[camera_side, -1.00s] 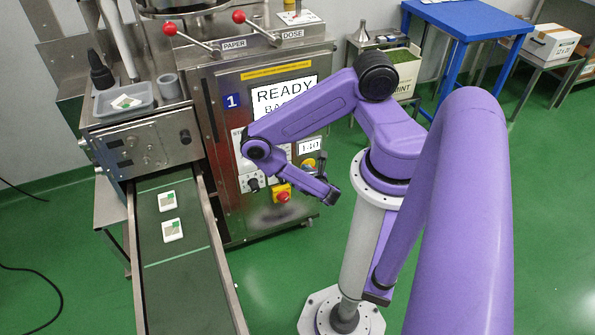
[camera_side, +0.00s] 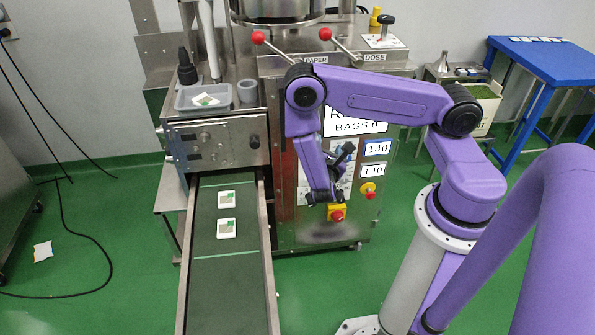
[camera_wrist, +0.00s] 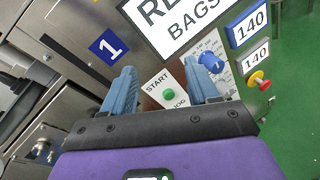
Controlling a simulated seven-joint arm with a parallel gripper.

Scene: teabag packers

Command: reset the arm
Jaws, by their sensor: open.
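My gripper shows in the wrist view (camera_wrist: 163,80) with two blue fingers spread apart and nothing between them. It faces the front panel of the packing machine, and a green START button (camera_wrist: 169,94) shows in the gap between the fingers. I cannot tell how far the fingertips are from the panel. In the side view my purple arm is folded, with its end (camera_side: 343,158) in front of the machine's panel, above a red stop button on a yellow base (camera_side: 337,213). Part of the panel is hidden behind the arm.
A conveyor (camera_side: 231,280) carries two teabag packets (camera_side: 226,199) (camera_side: 226,228). A grey tray (camera_side: 188,105) with a packet in it and a grey cup (camera_side: 247,92) stand on the machine. Two red-knobbed levers (camera_side: 258,38) (camera_side: 325,34) rise near my arm. A blue table (camera_side: 555,60) stands right.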

